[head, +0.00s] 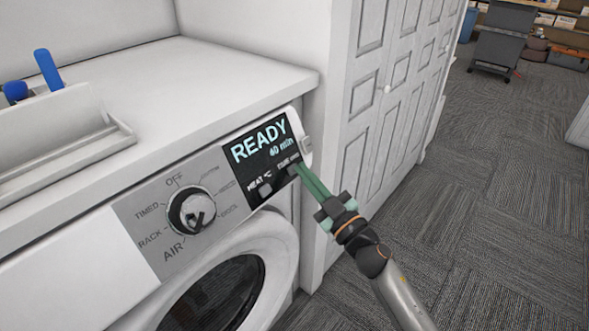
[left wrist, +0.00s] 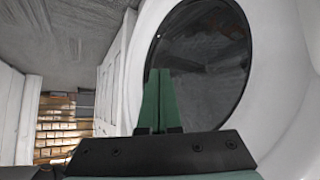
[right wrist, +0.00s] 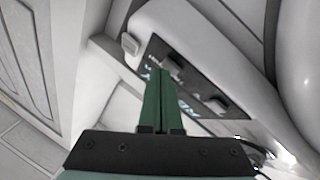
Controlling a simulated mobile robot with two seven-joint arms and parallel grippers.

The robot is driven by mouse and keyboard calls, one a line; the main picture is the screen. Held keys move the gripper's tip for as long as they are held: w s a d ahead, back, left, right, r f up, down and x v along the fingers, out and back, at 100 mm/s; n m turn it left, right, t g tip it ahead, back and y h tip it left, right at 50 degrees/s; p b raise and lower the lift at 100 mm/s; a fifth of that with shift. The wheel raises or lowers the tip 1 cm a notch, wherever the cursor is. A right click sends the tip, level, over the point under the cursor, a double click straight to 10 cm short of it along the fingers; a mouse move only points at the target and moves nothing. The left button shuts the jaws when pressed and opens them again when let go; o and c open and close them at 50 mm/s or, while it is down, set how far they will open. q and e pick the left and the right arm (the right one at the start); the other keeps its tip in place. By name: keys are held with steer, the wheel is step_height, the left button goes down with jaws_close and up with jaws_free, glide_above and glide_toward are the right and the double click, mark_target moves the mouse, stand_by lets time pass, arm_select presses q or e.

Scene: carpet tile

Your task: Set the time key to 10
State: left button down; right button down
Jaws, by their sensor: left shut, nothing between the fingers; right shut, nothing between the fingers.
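Below the text are two grey keys: a left key (head: 265,189) under a label like "HEAT °C", and a right key (head: 292,169) whose label is too small to read surely. A pale key (head: 307,144) sits at the panel's right end; it also shows in the right wrist view (right wrist: 130,44). My right gripper (head: 300,168) is shut and empty, its tips by the right key; contact is unclear. My left gripper (left wrist: 159,72) is shut and empty before the round door.
A dial (head: 192,209) with labels such as OFF, TIMED, RACK and AIR sits left of the display. The dryer door (head: 212,295) is below. A white tray (head: 60,125) with blue-handled items stands on top.

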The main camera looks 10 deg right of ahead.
steer(key=shift+w+a+f, duration=0.1)
steer(key=shift+a, duration=0.05)
stand_by(0.5)
steer(key=shift+s+d+r+p, duration=0.4)
steer(key=shift+s+d+p, duration=0.05)
steer(key=shift+s+p, duration=0.1)
steer(key=s+d+r+p, duration=0.2)
steer(key=s+p, duration=0.1)
steer(key=shift+s+d+r, duration=0.1)
steer(key=shift+s+d, duration=0.2)
steer(key=shift+d, duration=0.1)
stand_by(3.0)
